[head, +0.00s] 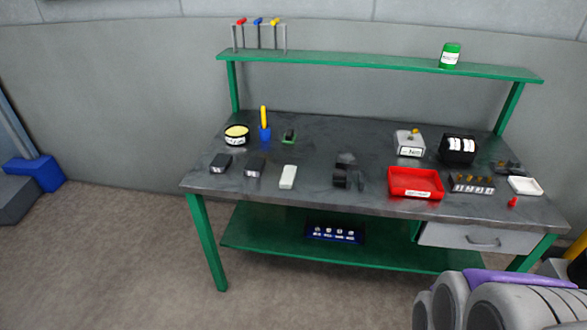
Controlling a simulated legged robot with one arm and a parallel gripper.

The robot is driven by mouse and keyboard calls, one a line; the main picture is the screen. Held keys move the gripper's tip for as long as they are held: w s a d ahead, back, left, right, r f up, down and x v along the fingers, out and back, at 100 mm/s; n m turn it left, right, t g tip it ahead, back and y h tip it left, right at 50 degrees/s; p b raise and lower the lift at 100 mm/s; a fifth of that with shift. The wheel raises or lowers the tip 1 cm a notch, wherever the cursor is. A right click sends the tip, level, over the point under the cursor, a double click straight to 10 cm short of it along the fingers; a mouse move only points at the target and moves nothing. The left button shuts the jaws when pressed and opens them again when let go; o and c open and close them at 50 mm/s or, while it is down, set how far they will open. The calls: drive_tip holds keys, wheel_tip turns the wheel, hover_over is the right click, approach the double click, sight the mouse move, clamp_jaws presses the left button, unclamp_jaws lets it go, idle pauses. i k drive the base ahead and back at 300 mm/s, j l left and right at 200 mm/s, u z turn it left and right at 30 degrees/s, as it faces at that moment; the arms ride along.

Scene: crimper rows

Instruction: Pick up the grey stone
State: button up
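No object is plainly a grey stone at this distance. A pale grey-white oblong block (288,177) lies near the front edge of the workbench, left of centre, and could be it. Two dark grey blocks with lighter front ends, one at the left (221,163) and one beside the pale block (254,167), lie in the same front row. All three lie apart from each other on the dark bench top (310,150). My gripper cannot be made out; only rounded grey and purple parts, seemingly mine, show at the bottom right, well away from the blocks.
Near the blocks are a yellow-topped round tin (237,135), a blue holder with a yellow tool (265,125) and a black item (342,177). A red tray (415,182) stands further right. A green upper shelf (370,64) overhangs the back. Floor (130,260) at front left is clear.

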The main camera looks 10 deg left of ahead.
sight(289, 172)
drive_tip(key=i+j+u, duration=0.3)
drive_tip(key=i, duration=0.3)
drive_tip(key=i+u, duration=0.3)
drive_tip(key=i, duration=0.3)
